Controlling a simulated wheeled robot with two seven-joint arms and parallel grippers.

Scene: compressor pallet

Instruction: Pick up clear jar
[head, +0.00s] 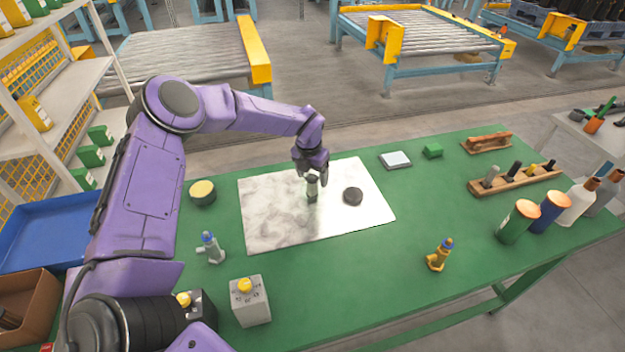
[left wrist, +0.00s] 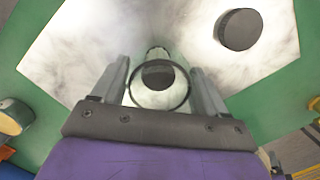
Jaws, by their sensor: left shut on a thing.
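The clear jar (head: 312,189) stands upright on a shiny silver sheet on the green table. The left wrist view looks down on its round rim and dark inside (left wrist: 158,84). My left gripper (head: 312,178) comes down from above, with one finger on each side of the jar (left wrist: 160,90), and is shut on it. A dark round disc (head: 353,196), perhaps a lid, lies on the sheet to the right of the jar, apart from it. My right gripper is not in view.
The silver sheet (head: 270,215) has free room around the jar. A wooden rack (head: 515,180) and several canisters (head: 518,222) are at right.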

